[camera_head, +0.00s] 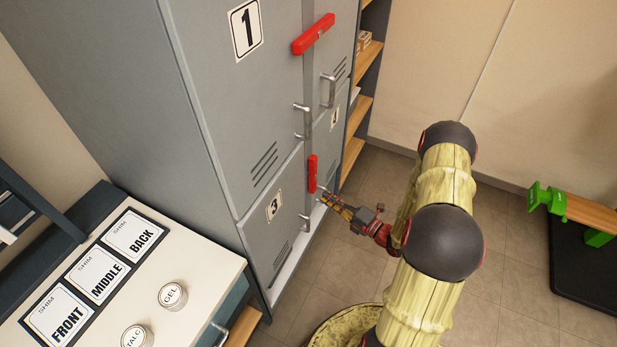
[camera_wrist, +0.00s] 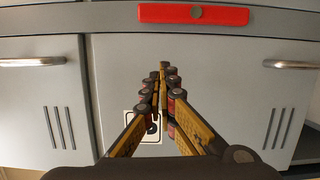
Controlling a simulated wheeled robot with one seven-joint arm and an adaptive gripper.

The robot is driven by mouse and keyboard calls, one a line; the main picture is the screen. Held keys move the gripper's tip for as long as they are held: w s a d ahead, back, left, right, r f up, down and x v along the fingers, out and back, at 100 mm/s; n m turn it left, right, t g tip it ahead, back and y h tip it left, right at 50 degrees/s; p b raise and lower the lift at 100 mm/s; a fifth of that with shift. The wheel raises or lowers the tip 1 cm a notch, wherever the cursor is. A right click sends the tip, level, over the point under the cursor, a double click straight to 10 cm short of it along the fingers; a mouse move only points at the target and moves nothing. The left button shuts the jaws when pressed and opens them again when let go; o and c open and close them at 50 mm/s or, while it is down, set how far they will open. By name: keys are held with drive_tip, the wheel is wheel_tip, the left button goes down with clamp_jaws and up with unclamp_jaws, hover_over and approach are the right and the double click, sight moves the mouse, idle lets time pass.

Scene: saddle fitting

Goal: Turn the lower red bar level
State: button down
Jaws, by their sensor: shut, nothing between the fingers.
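The lower red bar (camera_head: 312,173) stands upright on the strip between the lower locker doors in the head view. In the wrist view it is the red bar (camera_wrist: 222,14) at the top, lying along the grey strip and parallel to the door handles, with a round grey pivot at its middle. My gripper (camera_head: 325,197) is shut and empty, low and to the right of the bar in the head view. In the wrist view its fingers (camera_wrist: 162,75) meet in front of a door, below the bar in the picture and apart from it.
The upper red bar (camera_head: 313,34) lies across the strip between the upper doors. Metal handles (camera_head: 328,90) stick out nearby; two show in the wrist view, left (camera_wrist: 32,62) and right (camera_wrist: 290,64). A shim cabinet (camera_head: 190,250) stands at lower left.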

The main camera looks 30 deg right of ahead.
sight(304, 170)
drive_tip(key=shift+r+m, duration=0.1)
drive_tip(key=shift+m, duration=0.2)
drive_tip(key=b+x, duration=0.2)
drive_tip(key=x, duration=0.7)
drive_tip(key=shift+w+a, duration=0.1)
drive_tip(key=shift+w+d+b, duration=0.75)
drive_tip(key=shift+w+d, duration=0.3)
drive_tip(key=shift+w, duration=0.15)
drive_tip(key=shift+w+d, duration=0.4)
drive_tip(key=shift+d, duration=0.05)
